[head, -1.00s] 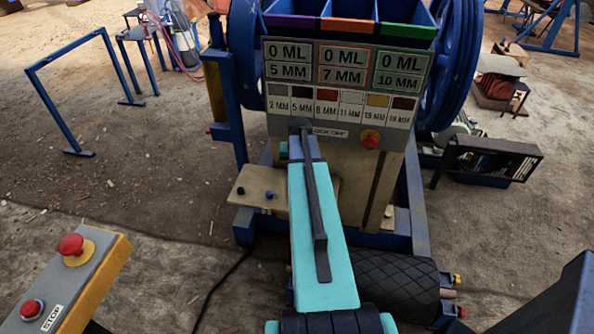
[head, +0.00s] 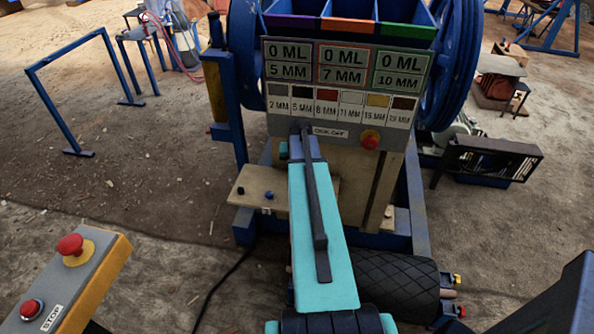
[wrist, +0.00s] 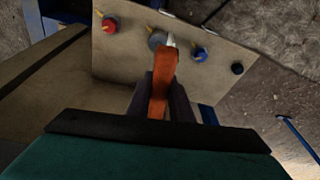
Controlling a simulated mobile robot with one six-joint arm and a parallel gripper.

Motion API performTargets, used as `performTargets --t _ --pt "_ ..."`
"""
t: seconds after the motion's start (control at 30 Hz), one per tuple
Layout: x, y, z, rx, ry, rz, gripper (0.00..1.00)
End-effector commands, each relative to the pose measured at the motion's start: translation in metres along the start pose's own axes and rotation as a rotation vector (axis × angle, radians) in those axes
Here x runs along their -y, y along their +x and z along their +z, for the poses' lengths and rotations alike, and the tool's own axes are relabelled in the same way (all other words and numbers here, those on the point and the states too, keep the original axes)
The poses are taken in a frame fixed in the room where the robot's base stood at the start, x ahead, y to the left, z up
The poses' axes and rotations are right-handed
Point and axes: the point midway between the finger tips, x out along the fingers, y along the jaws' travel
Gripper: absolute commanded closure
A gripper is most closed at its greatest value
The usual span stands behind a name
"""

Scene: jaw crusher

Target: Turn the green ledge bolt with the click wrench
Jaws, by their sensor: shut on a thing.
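In the wrist view my gripper (wrist: 162,82) is shut on the orange handle of the click wrench (wrist: 162,76). The wrench's pale metal end reaches the tan ledge (wrist: 125,62), where a round grey piece, apparently its head, sits between a red bolt (wrist: 109,26) and a blue bolt (wrist: 200,54). A black bolt (wrist: 237,68) stands farther right. I see no green bolt; the wrench head may cover it, but I cannot tell. In the head view my arm hides the gripper and wrench. The ledge (head: 255,203) shows there left of my arm, with a black and a blue bolt.
The crusher's sign panel (head: 345,85) rises behind the ledge, with a red button (head: 370,139) at its lower right. A stop box (head: 85,270) stands at the front left. A black ribbed roller (head: 395,285) lies right of my arm. Open ground lies to the left.

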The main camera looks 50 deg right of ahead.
Motion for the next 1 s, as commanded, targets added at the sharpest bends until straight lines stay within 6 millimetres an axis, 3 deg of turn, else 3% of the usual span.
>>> performTargets --t 1.0 --pt "0.001 -0.017 -0.004 0.0 0.001 -0.001 1.0"
